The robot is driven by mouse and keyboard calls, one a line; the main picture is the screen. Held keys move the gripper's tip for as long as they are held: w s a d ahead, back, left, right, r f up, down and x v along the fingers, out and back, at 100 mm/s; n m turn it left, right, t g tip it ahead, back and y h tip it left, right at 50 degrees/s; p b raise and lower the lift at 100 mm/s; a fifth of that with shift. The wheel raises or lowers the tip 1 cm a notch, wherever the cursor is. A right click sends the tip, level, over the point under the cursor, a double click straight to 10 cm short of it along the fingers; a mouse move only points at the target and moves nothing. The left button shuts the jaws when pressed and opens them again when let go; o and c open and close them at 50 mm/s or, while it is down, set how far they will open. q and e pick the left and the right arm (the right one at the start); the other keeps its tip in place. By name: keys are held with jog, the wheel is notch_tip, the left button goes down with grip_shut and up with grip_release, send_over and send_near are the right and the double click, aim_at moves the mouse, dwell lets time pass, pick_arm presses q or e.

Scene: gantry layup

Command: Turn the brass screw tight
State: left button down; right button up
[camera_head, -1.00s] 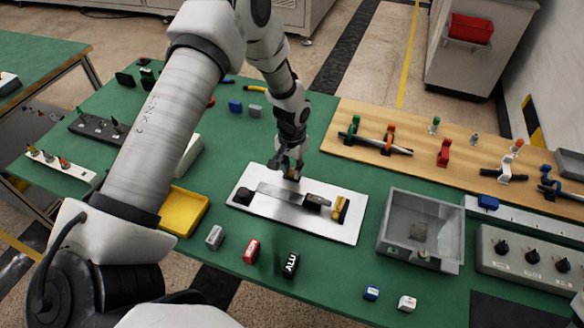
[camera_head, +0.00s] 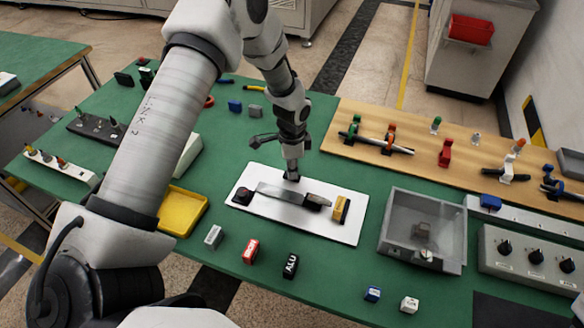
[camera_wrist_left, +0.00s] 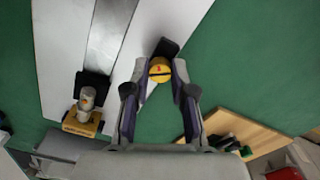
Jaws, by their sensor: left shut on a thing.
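The brass screw (camera_wrist_left: 160,70) shows in the left wrist view as a round yellow head with a dark slot and a small red mark. My left gripper (camera_wrist_left: 160,76) is shut on it, one finger on each side. A black piece (camera_wrist_left: 165,48) lies just beyond the head. In the head view my left gripper (camera_head: 292,177) points down at the far edge of the white plate (camera_head: 330,230) and hides the screw. The plate carries a flat metal strip (camera_head: 280,195), a dark block (camera_head: 317,201) and a yellow block (camera_head: 341,209). My right gripper is not in view.
A yellow tray (camera_head: 183,212) stands left of the plate, a grey open box (camera_head: 455,250) right of it. Small labelled blocks (camera_head: 250,250) lie in front. A wooden board (camera_head: 430,160) with clamps is behind right. Green table is bare between them.

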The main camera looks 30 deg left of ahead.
pick_arm(q)
jog(key=m, duration=0.5)
jog(key=shift+b, duration=0.3)
dwell(0.4)
jog(key=c, duration=1)
grip_release()
jog(key=shift+o, duration=0.2)
notch_tip(320, 180, up, 12)
